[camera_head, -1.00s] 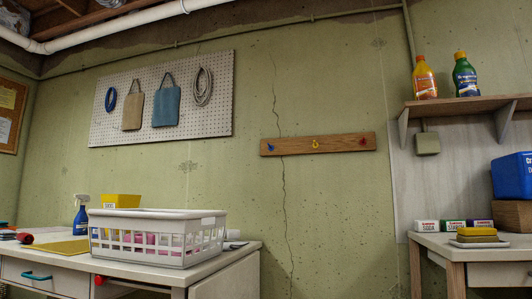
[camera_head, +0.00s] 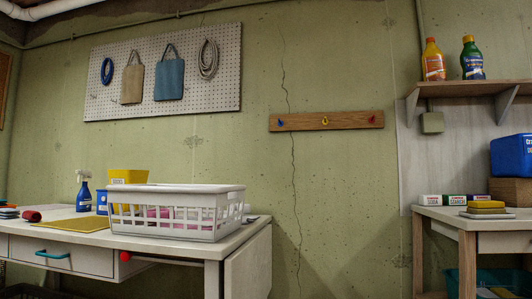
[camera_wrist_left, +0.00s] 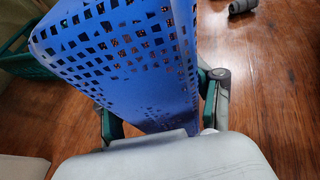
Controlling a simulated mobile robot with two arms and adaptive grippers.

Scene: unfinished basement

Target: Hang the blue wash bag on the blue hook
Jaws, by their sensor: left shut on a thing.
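In the left wrist view my left gripper (camera_wrist_left: 163,118) is shut on a blue wash bag (camera_wrist_left: 125,45) with rows of square holes. The dark green fingers show on both sides of it, and wooden floor lies below. The blue hook (camera_head: 281,123) is at the left end of a wooden board (camera_head: 348,121) on the wall in the head view, and nothing hangs on it. Neither gripper nor the held bag shows in the head view. My right gripper is in no view.
A yellow hook (camera_head: 325,120) and a red hook (camera_head: 371,119) share the board. A white basket (camera_head: 175,212) stands on the left table (camera_head: 185,256).

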